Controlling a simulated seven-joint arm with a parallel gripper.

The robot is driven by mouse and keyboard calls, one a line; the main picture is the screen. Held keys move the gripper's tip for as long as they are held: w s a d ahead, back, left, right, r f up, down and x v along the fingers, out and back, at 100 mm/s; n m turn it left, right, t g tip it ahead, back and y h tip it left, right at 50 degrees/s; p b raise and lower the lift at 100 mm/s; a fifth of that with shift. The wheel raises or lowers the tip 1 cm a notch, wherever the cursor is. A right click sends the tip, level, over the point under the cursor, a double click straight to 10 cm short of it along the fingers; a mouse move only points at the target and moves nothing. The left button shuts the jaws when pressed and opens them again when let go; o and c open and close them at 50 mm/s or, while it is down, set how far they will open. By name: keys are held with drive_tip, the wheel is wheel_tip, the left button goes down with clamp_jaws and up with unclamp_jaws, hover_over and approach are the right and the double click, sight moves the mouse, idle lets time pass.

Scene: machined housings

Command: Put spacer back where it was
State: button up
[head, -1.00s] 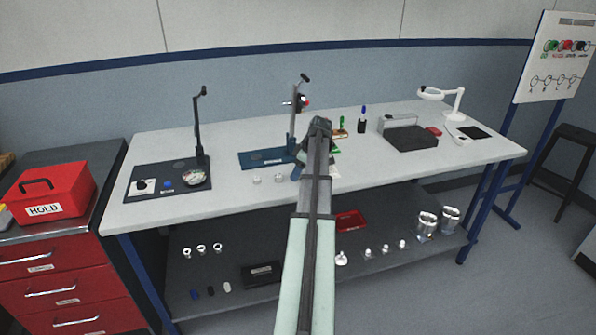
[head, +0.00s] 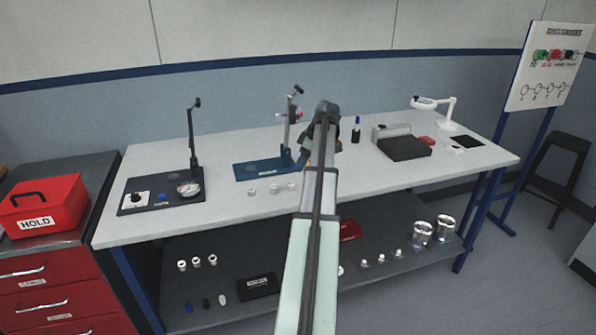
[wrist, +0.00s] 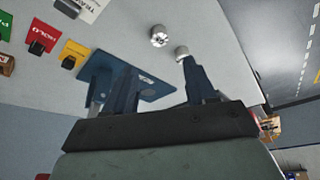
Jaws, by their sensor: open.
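Three small pale metal parts stand in a loose row on the bench in the head view: a left one (head: 252,191), a middle one (head: 274,189) and a right one (head: 291,187). I cannot tell which is the spacer. My gripper (wrist: 158,66) is open with nothing visible between its fingers. In the wrist view, a round silver part with a patterned top (wrist: 158,36) lies beyond the fingertips. A second silver part (wrist: 181,51) is right by the right fingertip; I cannot tell whether they touch. In the head view my arm hides most of the gripper.
A blue stand (head: 262,170) is behind the small parts; its plate (wrist: 152,90) shows below the fingers. A dark gauge stand (head: 160,195) is at left, a dark block (head: 405,148) at right. The lower shelf holds several rings and plugs. The front bench strip is clear.

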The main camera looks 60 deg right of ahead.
drive_tip(key=shift+v, duration=1.05)
idle(0.4)
